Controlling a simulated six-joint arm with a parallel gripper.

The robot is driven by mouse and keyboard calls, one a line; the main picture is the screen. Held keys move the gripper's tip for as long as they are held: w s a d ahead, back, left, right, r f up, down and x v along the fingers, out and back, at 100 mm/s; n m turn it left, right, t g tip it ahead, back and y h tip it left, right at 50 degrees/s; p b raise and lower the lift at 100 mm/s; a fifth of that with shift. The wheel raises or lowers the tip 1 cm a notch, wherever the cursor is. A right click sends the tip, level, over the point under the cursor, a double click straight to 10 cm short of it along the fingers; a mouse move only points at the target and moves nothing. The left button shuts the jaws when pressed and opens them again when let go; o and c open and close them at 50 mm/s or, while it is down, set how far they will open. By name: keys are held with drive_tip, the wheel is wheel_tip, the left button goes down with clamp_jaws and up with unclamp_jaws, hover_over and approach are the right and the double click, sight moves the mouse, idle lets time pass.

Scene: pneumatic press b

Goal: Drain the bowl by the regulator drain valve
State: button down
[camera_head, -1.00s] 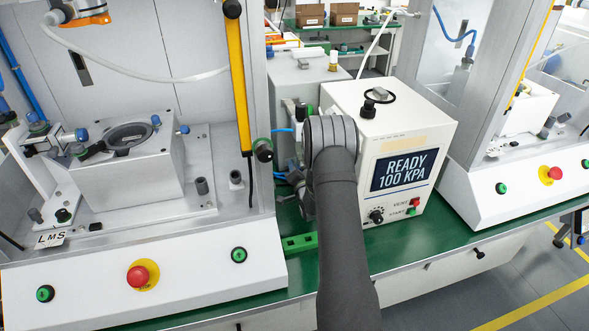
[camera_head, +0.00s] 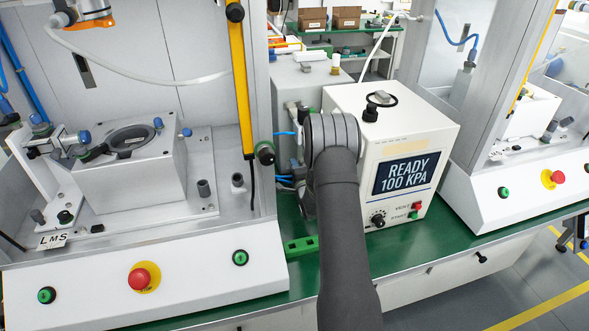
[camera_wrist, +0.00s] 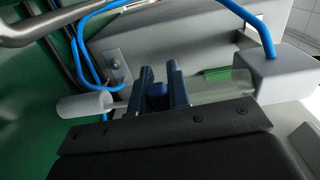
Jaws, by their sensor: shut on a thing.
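In the wrist view my gripper (camera_wrist: 161,82) has its two dark blue fingers closed on either side of a small blue knob (camera_wrist: 158,97), which looks like the regulator drain valve. To the right of the fingers lies a clear bowl (camera_wrist: 213,86) with a green part on it, joined to a grey block (camera_wrist: 280,77). To the left a pale grey cylinder (camera_wrist: 82,106) sits on a thin stem in line with the knob. Any liquid in the bowl cannot be made out. In the head view my arm hides the gripper and most of the regulator.
A white tester (camera_head: 385,150) reading READY 100 KPA stands right of my arm. A press fixture (camera_head: 130,165) is at left, with a red stop button (camera_head: 143,278) in front. Blue tubes (camera_wrist: 92,55) loop close to my fingers. A green tray (camera_head: 300,246) lies on the bench.

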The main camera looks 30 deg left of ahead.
drive_tip(key=shift+r, duration=0.1)
idle(0.4)
drive_tip(key=c, duration=1.4)
unclamp_jaws()
drive_tip(key=shift+o, duration=0.2)
drive_tip(key=v, duration=1.7)
drive_tip(key=shift+s+d, duration=0.1)
drive_tip(key=x, duration=1.7)
